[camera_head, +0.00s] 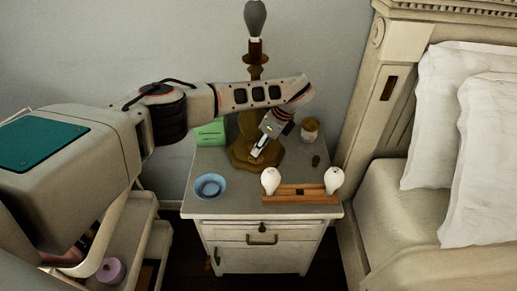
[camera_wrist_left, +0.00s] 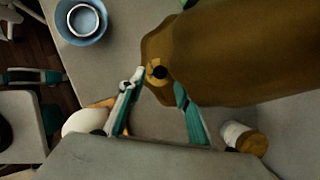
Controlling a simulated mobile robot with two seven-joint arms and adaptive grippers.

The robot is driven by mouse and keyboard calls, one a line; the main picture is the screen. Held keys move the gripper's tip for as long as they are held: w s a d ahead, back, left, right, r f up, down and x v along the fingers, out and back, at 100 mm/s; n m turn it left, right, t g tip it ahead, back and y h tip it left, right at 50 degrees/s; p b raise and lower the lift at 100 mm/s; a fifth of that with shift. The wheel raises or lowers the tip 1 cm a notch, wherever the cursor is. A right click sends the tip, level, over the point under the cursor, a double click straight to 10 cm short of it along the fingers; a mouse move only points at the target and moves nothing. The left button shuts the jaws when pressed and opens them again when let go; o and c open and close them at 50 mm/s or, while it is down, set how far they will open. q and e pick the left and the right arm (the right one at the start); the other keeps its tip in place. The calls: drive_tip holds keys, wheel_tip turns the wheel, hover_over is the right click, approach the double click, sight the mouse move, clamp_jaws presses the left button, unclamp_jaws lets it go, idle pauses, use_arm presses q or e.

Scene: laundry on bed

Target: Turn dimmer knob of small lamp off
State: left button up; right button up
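The small brass lamp (camera_head: 240,153) stands on the nightstand, with a grey bulb (camera_head: 255,19) at its top. In the left wrist view its brown base (camera_wrist_left: 235,50) fills the upper right. A small round dark knob (camera_wrist_left: 158,72) with a brass rim shows on the near end of the base. My left gripper (camera_head: 259,150) reaches down in front of the lamp. In the wrist view its two fingers (camera_wrist_left: 158,84) are apart, one on each side of the knob, with nothing held. Whether either finger touches the knob cannot be told. My right gripper is not in view.
The nightstand top (camera_head: 235,205) also holds a blue bowl (camera_head: 210,186), a wooden holder (camera_head: 300,194) with two white bulbs, a small jar (camera_head: 310,129) and a green card (camera_head: 209,133). The bed with white pillows (camera_head: 485,150) is at the right.

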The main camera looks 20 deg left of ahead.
use_arm(q)
drive_tip(key=v, duration=0.9)
drive_tip(key=shift+s+d, duration=0.1)
